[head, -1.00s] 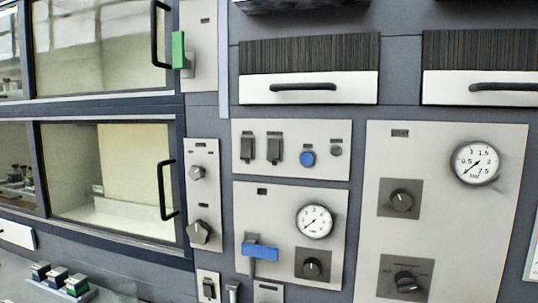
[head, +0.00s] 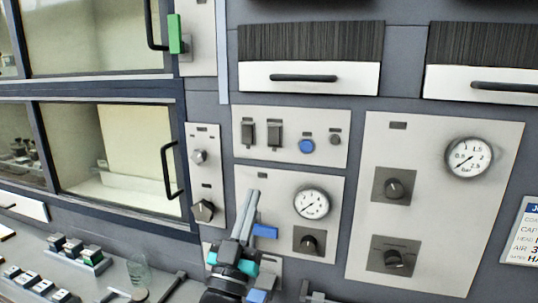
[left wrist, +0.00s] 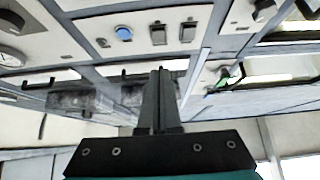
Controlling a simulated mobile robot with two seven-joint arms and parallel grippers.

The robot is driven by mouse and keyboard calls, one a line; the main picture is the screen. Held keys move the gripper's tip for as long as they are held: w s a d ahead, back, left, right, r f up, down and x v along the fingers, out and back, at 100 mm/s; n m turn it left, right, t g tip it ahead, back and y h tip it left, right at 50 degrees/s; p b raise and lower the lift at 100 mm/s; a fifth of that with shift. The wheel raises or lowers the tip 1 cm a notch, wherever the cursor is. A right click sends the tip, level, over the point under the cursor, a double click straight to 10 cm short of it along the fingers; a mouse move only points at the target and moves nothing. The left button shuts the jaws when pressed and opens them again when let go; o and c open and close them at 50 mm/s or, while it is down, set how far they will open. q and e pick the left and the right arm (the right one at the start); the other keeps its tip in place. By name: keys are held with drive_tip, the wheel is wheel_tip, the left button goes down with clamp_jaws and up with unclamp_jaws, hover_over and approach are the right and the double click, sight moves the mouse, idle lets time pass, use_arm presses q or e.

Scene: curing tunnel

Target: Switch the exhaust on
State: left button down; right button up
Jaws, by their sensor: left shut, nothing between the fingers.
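The upper small control panel (head: 318,153) carries two dark switches, the left one (head: 247,132) and the right one (head: 275,133), plus a blue button (head: 307,146) and a small dark knob (head: 335,140). Their labels are too small to read, so I cannot tell which is the exhaust switch. My left gripper (head: 254,194) is shut and empty, pointing up in front of the lower gauge panel, below the switches in the picture. In the left wrist view, its shut fingers (left wrist: 159,74) point toward the panel with the switches (left wrist: 158,34). My right gripper is not in view.
The lower panel has a round gauge (head: 311,203), a blue lever (head: 264,231) partly behind my gripper, and a dark knob (head: 308,241). A larger gauge panel (head: 420,210) stands to the right. Glass-fronted doors with black handles (head: 172,172) are at left.

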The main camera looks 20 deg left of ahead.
use_arm(q)
drive_tip(key=shift+s+r, duration=0.1)
drive_tip(key=shift+r, duration=0.15)
drive_tip(key=shift+r, duration=0.1)
drive_tip(key=p, duration=0.3)
approach(273, 138)
wheel_tip(273, 138, up, 4)
drive_tip(key=w, duration=0.3)
drive_tip(key=shift+w+d+f, duration=0.1)
drive_tip(key=shift+w+f, duration=0.05)
drive_tip(key=shift+w, duration=0.25)
drive_tip(key=shift+w+d+f, duration=0.1)
drive_tip(key=shift+w+f, duration=0.05)
drive_tip(key=shift+w, duration=0.25)
